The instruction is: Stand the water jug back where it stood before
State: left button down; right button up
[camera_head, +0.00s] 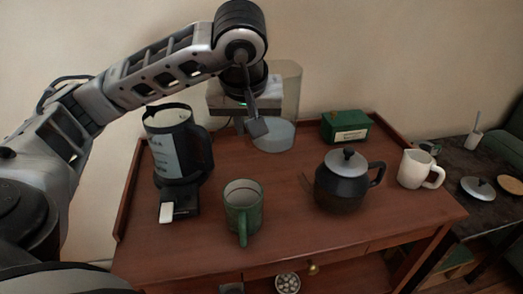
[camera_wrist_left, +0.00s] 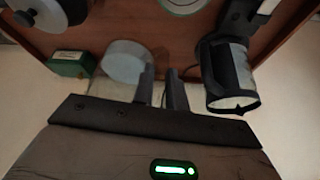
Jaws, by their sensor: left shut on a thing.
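The water jug (camera_head: 276,137) is clear, with pale water in its lower part, and looks upright at the back middle of the wooden sideboard (camera_head: 280,190). My left gripper (camera_head: 256,127) reaches over from the left and is at the jug's near left side. In the left wrist view the jug (camera_wrist_left: 124,64) is left of the two fingers (camera_wrist_left: 162,84), which are shut on a thin part, apparently its handle. The fingers hide most of that part. I cannot tell whether the jug's base touches the top. My right gripper is not in view.
A green mug (camera_head: 243,207), a dark teapot (camera_head: 343,183) and a white jug (camera_head: 416,169) stand nearer the front. Bare wood lies between mug and teapot.

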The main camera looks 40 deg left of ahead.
pick_arm(q)
jog(key=shift+w+a+f+b, duration=0.15)
jog(key=shift+w+a+f, duration=1.15)
jog(key=shift+w+f, duration=0.55)
jog(key=shift+w+a+f+b, duration=0.15)
jog(key=shift+w+a+f, duration=1.25)
jog(key=shift+f, duration=0.8)
jog(key=shift+w+a+f+b, duration=0.15)
jog(key=shift+w+a+f, duration=1.1)
jog(key=shift+w+f, duration=0.6)
jog(key=shift+s+f, duration=0.15)
jog(key=shift+f, duration=0.05)
jog(key=c, duration=1.7)
grip_release()
jog(key=shift+f, duration=0.15)
jog(key=o, duration=0.3)
jog(key=shift+s, duration=0.1)
